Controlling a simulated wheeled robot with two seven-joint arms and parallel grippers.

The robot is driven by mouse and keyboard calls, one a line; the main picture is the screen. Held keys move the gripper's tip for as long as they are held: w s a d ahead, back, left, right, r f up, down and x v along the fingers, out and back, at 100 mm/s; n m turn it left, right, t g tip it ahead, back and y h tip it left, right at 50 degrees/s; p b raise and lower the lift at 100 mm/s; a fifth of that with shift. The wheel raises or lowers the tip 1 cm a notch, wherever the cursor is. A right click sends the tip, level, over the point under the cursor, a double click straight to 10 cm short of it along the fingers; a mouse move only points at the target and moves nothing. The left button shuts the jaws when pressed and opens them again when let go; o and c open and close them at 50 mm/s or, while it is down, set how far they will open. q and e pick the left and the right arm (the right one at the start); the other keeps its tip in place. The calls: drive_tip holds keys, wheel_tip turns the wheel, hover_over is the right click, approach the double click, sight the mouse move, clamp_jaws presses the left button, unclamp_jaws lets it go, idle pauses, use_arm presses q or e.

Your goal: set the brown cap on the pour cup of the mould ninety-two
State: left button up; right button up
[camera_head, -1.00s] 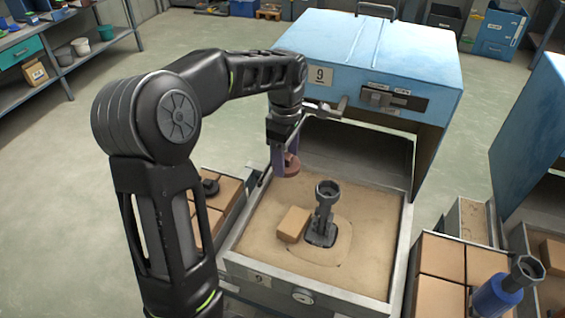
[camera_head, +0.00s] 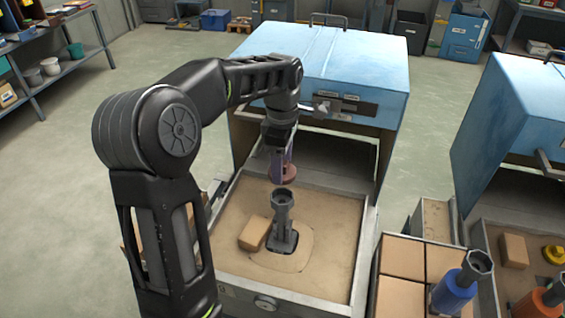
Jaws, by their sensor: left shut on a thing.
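My left gripper (camera_head: 281,160) is shut on the brown cap (camera_head: 284,173), a small round reddish-brown piece, and holds it in the air. The cap appears just above the dark grey pour cup (camera_head: 282,199) in the picture, with a small gap showing. The cup tops a grey mould (camera_head: 283,235) standing upright in the sand bed (camera_head: 325,215) of the open blue furnace. I cannot read a number ninety-two on this mould. My right gripper is out of the picture.
A tan brick (camera_head: 254,233) lies in the sand beside the mould. The blue furnace hood (camera_head: 330,70) stands raised behind. At the right are tan blocks (camera_head: 403,258), a blue mould (camera_head: 455,290), an orange mould (camera_head: 530,305) and a second blue hood (camera_head: 515,120).

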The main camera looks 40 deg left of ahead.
use_arm(q)
drive_tip(key=shift+f+b, duration=1.85)
drive_tip(key=shift+f, duration=0.6)
drive_tip(key=shift+f+b, duration=0.75)
drive_tip(key=shift+f, duration=0.45)
drive_tip(key=o, duration=1.4)
drive_tip(key=shift+o, duration=0.2)
wheel_tip(320, 180, up, 8)
drive_tip(key=shift+f+b, duration=0.1)
drive_tip(key=shift+b, duration=0.25)
